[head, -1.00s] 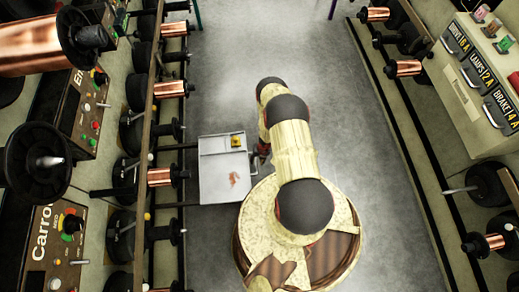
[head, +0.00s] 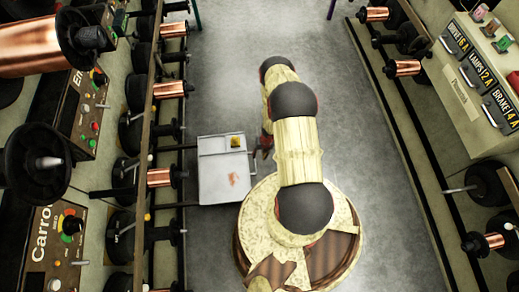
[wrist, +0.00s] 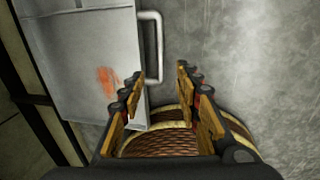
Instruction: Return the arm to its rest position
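My gripper (wrist: 160,95) is open in the wrist view, with its two fingers apart and nothing between them. Below the fingers lie the floor and part of my own round base. In the head view the gripper is mostly hidden by my arm; a small dark red part of it (head: 265,153) shows beside the tray's right side. My arm is bent over my base.
Racks of copper spools (head: 160,177) line both sides. The aisle floor (head: 340,110) ahead is clear.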

